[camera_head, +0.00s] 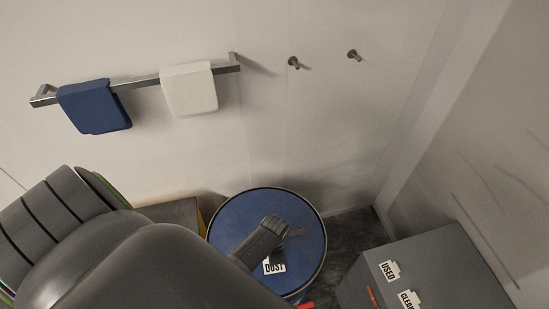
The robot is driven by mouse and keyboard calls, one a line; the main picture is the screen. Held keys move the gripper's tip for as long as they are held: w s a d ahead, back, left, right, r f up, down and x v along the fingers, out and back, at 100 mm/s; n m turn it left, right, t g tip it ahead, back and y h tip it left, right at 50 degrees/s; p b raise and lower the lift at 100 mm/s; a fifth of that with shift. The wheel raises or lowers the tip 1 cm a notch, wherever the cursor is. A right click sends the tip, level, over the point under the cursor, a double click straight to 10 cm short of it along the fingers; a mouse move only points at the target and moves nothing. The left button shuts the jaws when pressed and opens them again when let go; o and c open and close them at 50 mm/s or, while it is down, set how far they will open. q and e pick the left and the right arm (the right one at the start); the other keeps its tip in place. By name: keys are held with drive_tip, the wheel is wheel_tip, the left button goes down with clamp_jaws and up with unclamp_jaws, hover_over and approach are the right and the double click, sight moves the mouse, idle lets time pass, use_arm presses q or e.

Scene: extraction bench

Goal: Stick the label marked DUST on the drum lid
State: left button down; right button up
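The drum (293,196) stands on the floor at the lower middle, with a round blue lid with a dark rim. The white label marked DUST (275,267) shows over the near part of the lid, its upper left edge partly covered by my gripper. I cannot tell whether it lies flat on the lid or is just above it. My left arm comes in from the lower left, and its dark gripper (268,236) is over the middle of the lid. Its fingertips are not clear, so I cannot tell if it is open or shut. My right gripper is not in view.
A grey box (430,262) at the lower right bears labels marked USED (389,270) and CLEAN (408,299). A wall rail (140,82) holds a blue cloth (94,106) and a white cloth (189,90). Two pegs (293,62) are right of it. Dark floor lies between drum and box.

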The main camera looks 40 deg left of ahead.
use_arm(q)
drive_tip(key=shift+f+b, duration=0.4)
drive_tip(key=shift+f, duration=0.1)
idle(0.3)
idle(0.8)
drive_tip(key=shift+s, duration=0.1)
drive_tip(key=c, duration=2.1)
unclamp_jaws()
drive_tip(key=o, duration=0.5)
wheel_tip(320, 180, up, 17)
drive_tip(key=shift+r+p, duration=0.15)
drive_tip(key=shift+p, duration=0.35)
drive_tip(key=shift+c, duration=0.4)
